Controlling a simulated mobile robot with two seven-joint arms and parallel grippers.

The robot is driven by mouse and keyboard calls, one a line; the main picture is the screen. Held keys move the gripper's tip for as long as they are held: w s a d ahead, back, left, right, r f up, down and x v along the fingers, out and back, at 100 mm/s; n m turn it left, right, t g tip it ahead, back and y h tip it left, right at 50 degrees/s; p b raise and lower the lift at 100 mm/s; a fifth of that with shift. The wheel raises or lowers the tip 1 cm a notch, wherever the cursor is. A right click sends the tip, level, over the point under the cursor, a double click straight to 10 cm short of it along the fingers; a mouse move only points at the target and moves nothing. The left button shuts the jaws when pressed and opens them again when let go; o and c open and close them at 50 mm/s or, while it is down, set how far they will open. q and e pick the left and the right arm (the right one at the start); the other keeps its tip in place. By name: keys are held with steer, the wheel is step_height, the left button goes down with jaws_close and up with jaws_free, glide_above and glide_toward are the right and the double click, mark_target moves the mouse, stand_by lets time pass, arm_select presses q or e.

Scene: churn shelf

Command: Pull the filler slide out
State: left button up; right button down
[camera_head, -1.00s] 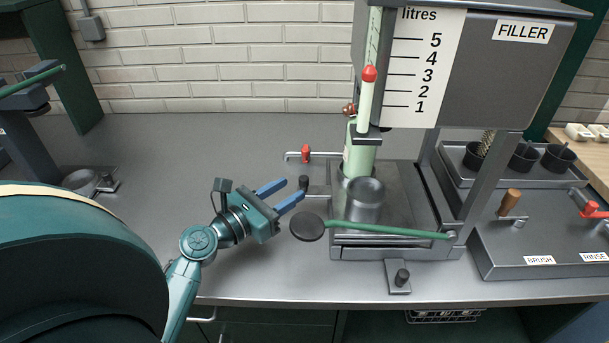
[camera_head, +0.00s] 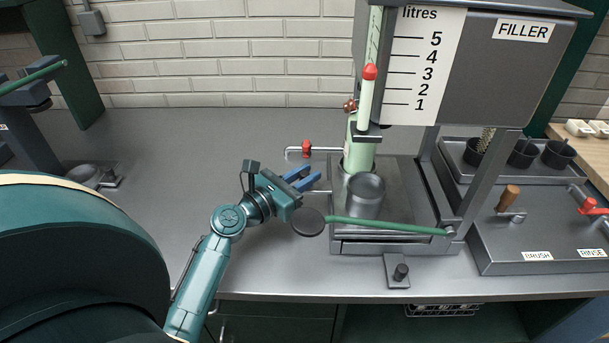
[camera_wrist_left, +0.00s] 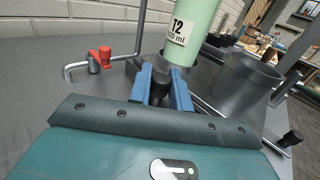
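The fingers hide most of the knob in the head view. My right gripper is not in view.
A green lever with a black round end (camera_head: 308,222) crosses the filler's front, close to my gripper. A red-handled tap (camera_head: 306,147) is just behind. A brush and rinse station (camera_head: 540,235) is at the right.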

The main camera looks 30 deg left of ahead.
arm_select(q)
steer(key=shift+c, duration=1.4)
jaws_close()
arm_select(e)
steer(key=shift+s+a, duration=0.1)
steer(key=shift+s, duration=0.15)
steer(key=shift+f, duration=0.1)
arm_select(q)
steer(key=shift+s+a+f, duration=0.1)
steer(key=shift+s+a, duration=0.2)
steer(key=shift+a, duration=0.15)
steer(key=s+a, duration=0.2)
steer(key=a, duration=0.1)
steer(key=s+a+b, duration=0.1)
steer(key=s+a, duration=0.1)
steer(key=a, duration=0.2)
steer(key=s+a, duration=0.2)
steer(key=a, duration=0.1)
steer(key=shift+s+a+b, duration=0.3)
steer(key=shift+a, duration=0.05)
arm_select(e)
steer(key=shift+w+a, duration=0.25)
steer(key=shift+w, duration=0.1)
arm_select(q)
steer(key=o, duration=0.8)
jaws_free()
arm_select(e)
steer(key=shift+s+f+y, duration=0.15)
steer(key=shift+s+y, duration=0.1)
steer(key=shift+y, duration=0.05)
